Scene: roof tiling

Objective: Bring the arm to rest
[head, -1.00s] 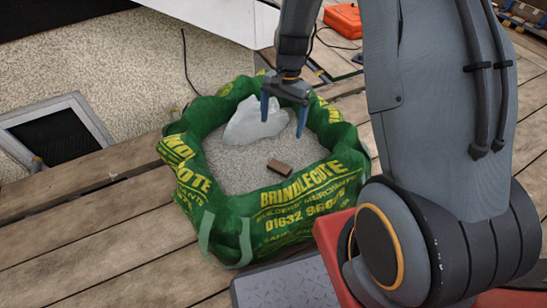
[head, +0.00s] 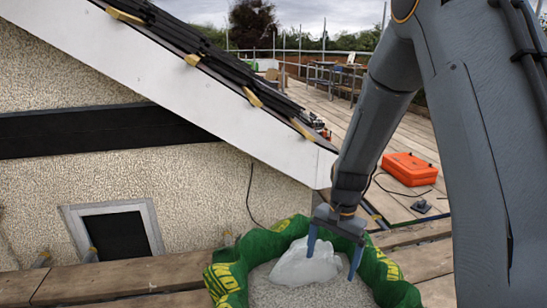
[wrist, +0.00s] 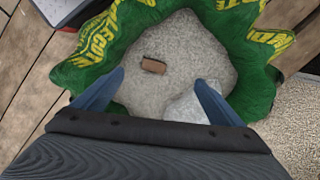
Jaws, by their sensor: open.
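My gripper (head: 336,245) hangs from the arm over the green bulk bag (head: 229,271), with its blue fingers spread and nothing between them. In the wrist view my gripper (wrist: 157,92) is also open, above the bag (wrist: 84,72). The bag holds grey granular material (wrist: 183,48). A small brown piece (wrist: 153,65) lies on that material, apart from the fingers. A whitish translucent lump (head: 307,263) sits in the bag behind the gripper in the head view.
The bag stands on a plank deck (head: 130,276) beside a pebbled wall (head: 200,185) with a small window (head: 114,231). A sloping roof edge (head: 180,75) rises at left. An orange case (head: 409,169) lies on the boards at right, with a cable near it.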

